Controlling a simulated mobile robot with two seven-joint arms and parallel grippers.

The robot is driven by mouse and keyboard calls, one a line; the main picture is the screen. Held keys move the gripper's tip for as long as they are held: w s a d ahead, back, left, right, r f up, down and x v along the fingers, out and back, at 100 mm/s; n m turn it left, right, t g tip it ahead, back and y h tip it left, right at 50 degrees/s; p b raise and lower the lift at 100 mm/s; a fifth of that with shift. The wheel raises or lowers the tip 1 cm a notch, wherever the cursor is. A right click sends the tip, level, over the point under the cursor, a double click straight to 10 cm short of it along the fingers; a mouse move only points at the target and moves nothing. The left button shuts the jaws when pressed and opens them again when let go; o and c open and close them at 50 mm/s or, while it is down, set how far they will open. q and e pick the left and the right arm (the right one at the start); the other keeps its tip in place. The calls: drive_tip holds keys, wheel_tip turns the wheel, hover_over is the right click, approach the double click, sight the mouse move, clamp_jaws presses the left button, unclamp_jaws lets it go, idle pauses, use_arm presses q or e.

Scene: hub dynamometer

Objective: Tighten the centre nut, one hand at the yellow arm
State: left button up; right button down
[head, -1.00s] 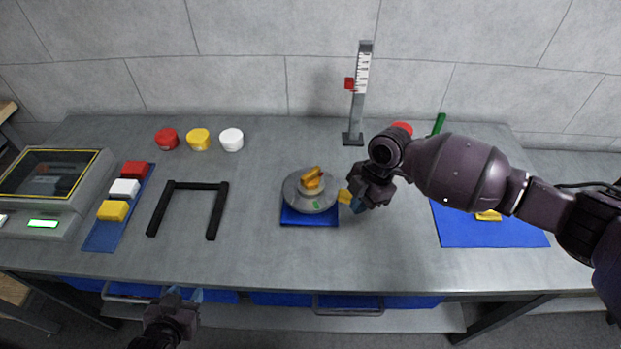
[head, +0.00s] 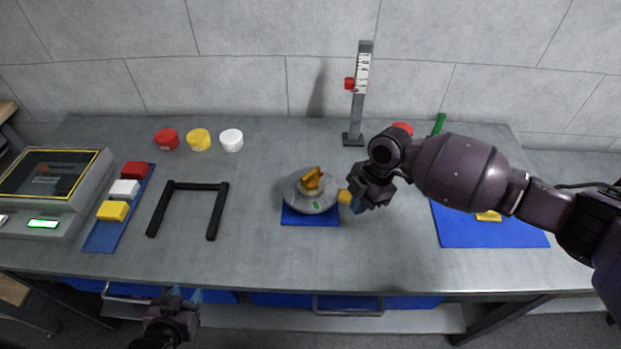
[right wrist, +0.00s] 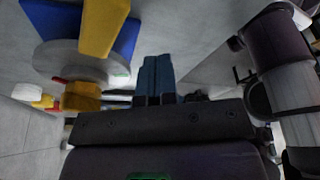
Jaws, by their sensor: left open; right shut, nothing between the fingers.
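The round grey hub (head: 296,202) sits on a blue base (head: 310,219) mid-table, with a small green mark on it. The yellow centre nut (head: 312,179) stands on top of the hub. The yellow arm (head: 344,196) sticks out at the hub's right side. In the right wrist view the nut (right wrist: 82,98) and yellow arm (right wrist: 103,28) show beside the hub. My right gripper (head: 356,204) is shut and empty close by the yellow arm; I cannot tell whether they touch. Its blue fingers (right wrist: 155,77) show together. My left gripper (head: 185,295) is open and empty, below the table's front edge.
A black U-shaped frame (head: 197,186) lies left of the hub. Red, yellow and white pots (head: 231,139) stand behind. A scale post (head: 359,95) rises behind right. A blue mat (head: 480,232) lies right. Blocks on a blue strip (head: 103,235) and a screen unit (head: 55,190) are left.

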drive_tip(key=shift+f, duration=0.1)
idle(0.5)
drive_tip(key=shift+f, duration=3.45)
drive_tip(key=shift+r, duration=0.15)
drive_tip(key=shift+r, duration=0.8)
drive_tip(key=shift+w+d, duration=0.15)
drive_tip(key=shift+w, duration=0.45)
drive_tip(key=shift+s, duration=0.35)
use_arm(q)
drive_tip(key=shift+o, duration=0.4)
